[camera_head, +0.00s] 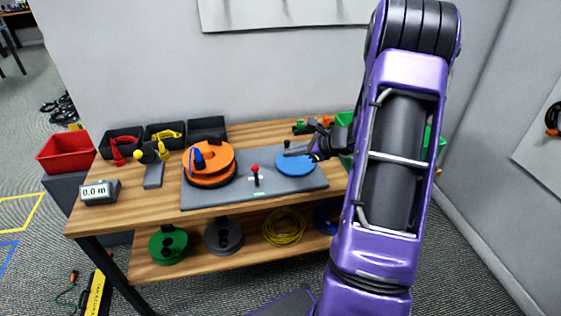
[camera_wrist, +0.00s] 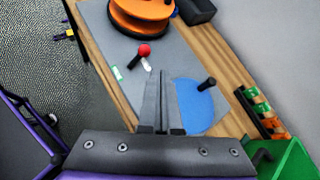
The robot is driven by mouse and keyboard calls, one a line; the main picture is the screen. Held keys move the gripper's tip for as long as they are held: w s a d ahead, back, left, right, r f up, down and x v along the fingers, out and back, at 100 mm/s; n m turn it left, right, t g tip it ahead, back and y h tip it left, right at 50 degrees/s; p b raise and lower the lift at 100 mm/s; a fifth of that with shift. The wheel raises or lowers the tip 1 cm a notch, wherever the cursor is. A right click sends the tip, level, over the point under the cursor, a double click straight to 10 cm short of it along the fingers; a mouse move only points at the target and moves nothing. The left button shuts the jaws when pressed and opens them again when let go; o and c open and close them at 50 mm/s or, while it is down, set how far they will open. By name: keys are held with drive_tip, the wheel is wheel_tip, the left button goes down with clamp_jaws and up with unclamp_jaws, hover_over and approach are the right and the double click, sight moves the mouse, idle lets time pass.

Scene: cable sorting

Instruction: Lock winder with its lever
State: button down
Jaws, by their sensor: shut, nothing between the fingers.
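The lever with a red knob (camera_head: 255,170) stands on the grey base plate (camera_head: 235,196), between the orange reel (camera_head: 208,167) and the blue disc (camera_head: 294,168). In the wrist view the lever's red knob (camera_wrist: 144,49) is beyond my fingertips, slightly left. The blue disc carries a black upright handle (camera_wrist: 207,84); I cannot tell which round part the task calls the winder. My gripper (camera_head: 291,153) is over the blue disc, shut and empty. In the wrist view its fingers (camera_wrist: 159,75) hide the disc's left part. I cannot tell whether they touch it.
A digital meter (camera_head: 98,192) and a small stand with a yellow ball (camera_head: 151,172) are at the bench's left. Black bins (camera_head: 165,136) and a red bin (camera_head: 66,152) stand behind. A green bin (camera_wrist: 291,160) is at the right. Several spools lie on the lower shelf.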

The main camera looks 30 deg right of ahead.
drive_tip(key=d+r, duration=0.1)
drive_tip(key=s+d+r, duration=0.1)
drive_tip(key=r, duration=0.1)
drive_tip(key=shift+s+d+r, duration=0.1)
idle(0.5)
